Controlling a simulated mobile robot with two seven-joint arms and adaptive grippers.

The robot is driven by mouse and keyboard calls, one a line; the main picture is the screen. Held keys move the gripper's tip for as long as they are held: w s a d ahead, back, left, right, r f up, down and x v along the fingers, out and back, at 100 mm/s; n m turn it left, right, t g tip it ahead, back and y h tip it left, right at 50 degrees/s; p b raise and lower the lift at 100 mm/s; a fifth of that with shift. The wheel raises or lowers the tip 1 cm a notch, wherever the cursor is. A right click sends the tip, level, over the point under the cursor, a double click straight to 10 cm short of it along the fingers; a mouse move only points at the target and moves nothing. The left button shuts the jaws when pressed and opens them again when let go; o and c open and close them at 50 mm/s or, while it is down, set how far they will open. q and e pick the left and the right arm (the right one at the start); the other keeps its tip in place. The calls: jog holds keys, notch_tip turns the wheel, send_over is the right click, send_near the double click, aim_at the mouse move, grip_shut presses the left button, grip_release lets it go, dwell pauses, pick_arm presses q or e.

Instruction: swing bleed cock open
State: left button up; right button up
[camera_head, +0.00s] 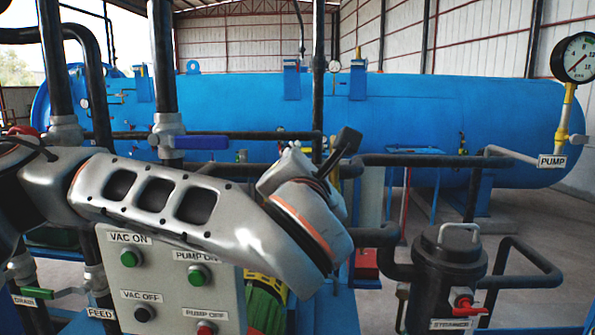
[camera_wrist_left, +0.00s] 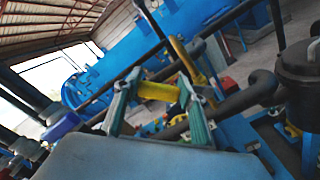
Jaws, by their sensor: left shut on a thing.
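My left gripper (camera_wrist_left: 158,82) shows in the left wrist view with its two fingers on either side of a short yellow bar (camera_wrist_left: 158,91), and it is shut on it. The bar looks like the handle of the bleed cock, but no label shows there. A yellow upright piece (camera_wrist_left: 184,58) stands just beyond the fingers. In the head view my left arm reaches in from the left, and the gripper (camera_head: 345,145) is at its far end. My arm hides the held bar in that view. My right gripper is not in view.
A button panel (camera_head: 168,300) stands below my left arm. A blue-lever valve (camera_head: 200,142) is behind the arm. A black strainer (camera_head: 447,275) with a red handle and a pressure gauge (camera_head: 574,58) are to the right. The blue autoclave vessel (camera_head: 420,105) fills the background.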

pick_arm(q)
jog(key=d+r+m, duration=0.1)
jog(key=d+m, duration=0.5)
jog(key=m, duration=0.2)
jog(key=shift+r, duration=0.35)
jog(key=shift+m, duration=0.3)
jog(key=o, duration=1.4)
jog(key=shift+c, duration=0.2)
jog(key=s, duration=1.2)
jog(key=shift+d+f, duration=0.1)
jog(key=shift+f, duration=0.05)
